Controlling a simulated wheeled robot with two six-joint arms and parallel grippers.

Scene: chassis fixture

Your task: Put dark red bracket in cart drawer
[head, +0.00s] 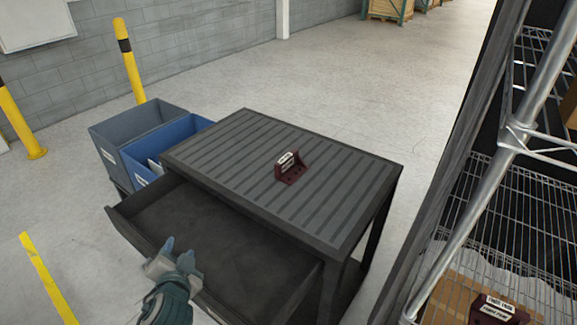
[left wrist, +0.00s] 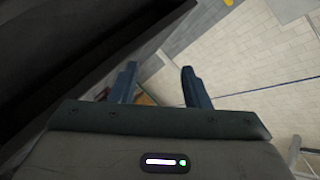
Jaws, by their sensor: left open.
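The dark red bracket (head: 291,170) stands on the ribbed top of the dark cart (head: 240,145), right of its middle, with a white label on its upper part. The cart drawer (head: 205,235) is pulled out toward me and its visible floor is bare. My left gripper (head: 173,255) is over the drawer's front edge, apart from the bracket, open and empty. In the left wrist view its two blue fingers (left wrist: 160,85) are spread with nothing between them. A dark surface fills the upper left of that view. My right gripper is not in view.
A grey bin (head: 115,150) and a blue bin (head: 150,155) stand left of the cart. A wire shelf rack (head: 510,215) stands at the right, with another dark red part (head: 492,308) in a box low on it. Yellow posts (head: 130,60) stand at the far left.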

